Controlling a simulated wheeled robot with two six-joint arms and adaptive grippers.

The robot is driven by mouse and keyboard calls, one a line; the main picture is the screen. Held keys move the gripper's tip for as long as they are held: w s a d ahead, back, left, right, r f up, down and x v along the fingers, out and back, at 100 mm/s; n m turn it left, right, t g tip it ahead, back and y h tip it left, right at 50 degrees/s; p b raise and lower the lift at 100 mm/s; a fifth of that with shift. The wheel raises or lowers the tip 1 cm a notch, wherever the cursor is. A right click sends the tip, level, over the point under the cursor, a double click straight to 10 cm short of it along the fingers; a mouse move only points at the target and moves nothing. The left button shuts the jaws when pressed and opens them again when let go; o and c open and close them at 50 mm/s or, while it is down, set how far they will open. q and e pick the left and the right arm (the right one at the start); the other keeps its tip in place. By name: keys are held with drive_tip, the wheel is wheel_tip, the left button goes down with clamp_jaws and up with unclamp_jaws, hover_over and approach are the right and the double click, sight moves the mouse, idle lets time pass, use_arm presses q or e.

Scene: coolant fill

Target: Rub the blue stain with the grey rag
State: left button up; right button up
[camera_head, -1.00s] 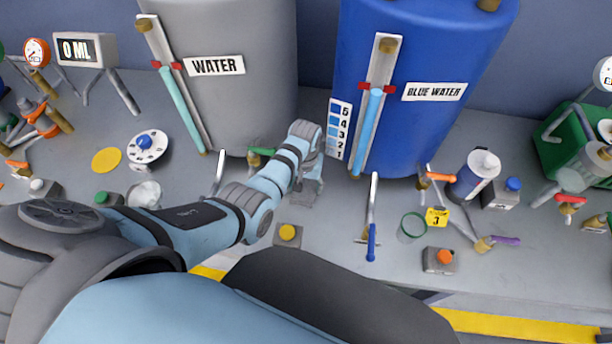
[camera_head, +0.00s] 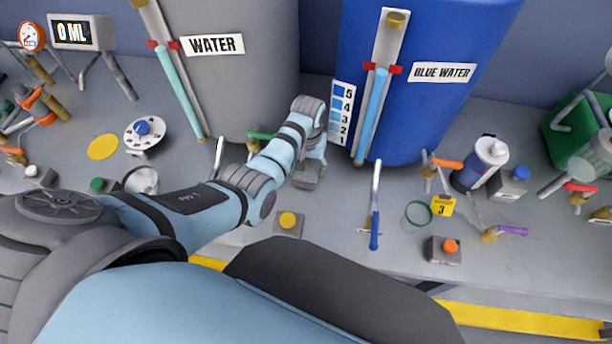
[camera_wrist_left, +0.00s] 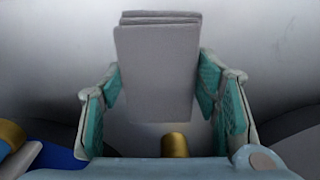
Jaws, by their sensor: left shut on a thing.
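My left arm reaches from the left to the bench between the grey and blue tanks. Its gripper (camera_head: 308,178) is low near the foot of the blue tank, and its fingers are hard to make out in the head view. In the left wrist view my left gripper (camera_wrist_left: 158,88) is shut on the grey rag (camera_wrist_left: 155,65), a folded flat block standing up between the teal finger pads. A pale, plain surface fills the view behind the rag. I cannot make out the blue stain in either view. My right gripper is not in view.
The grey WATER tank (camera_head: 250,60) and the BLUE WATER tank (camera_head: 425,110) stand behind the arm. A blue-handled lever (camera_head: 375,230), a yellow button box (camera_head: 288,222) and a green ring (camera_head: 418,214) are on the bench nearby. A dial (camera_head: 143,131) is at left.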

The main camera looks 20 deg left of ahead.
use_arm(q)
drive_tip(key=shift+w+a+f+b, duration=0.15)
drive_tip(key=shift+w+b, duration=0.25)
drive_tip(key=shift+w, duration=0.05)
drive_tip(key=shift+w+a+f+b, duration=0.15)
drive_tip(key=shift+w+b, duration=0.2)
drive_tip(key=shift+w, duration=0.1)
drive_tip(key=shift+w+r, duration=0.1)
drive_tip(key=shift+r, duration=0.2)
wheel_tip(320, 180, up, 5)
drive_tip(key=p, duration=0.6)
drive_tip(key=shift+w+r, duration=0.1)
drive_tip(key=shift+r, duration=0.4)
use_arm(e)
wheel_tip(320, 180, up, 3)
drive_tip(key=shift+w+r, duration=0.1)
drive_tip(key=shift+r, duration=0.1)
use_arm(q)
drive_tip(key=shift+r, duration=1.45)
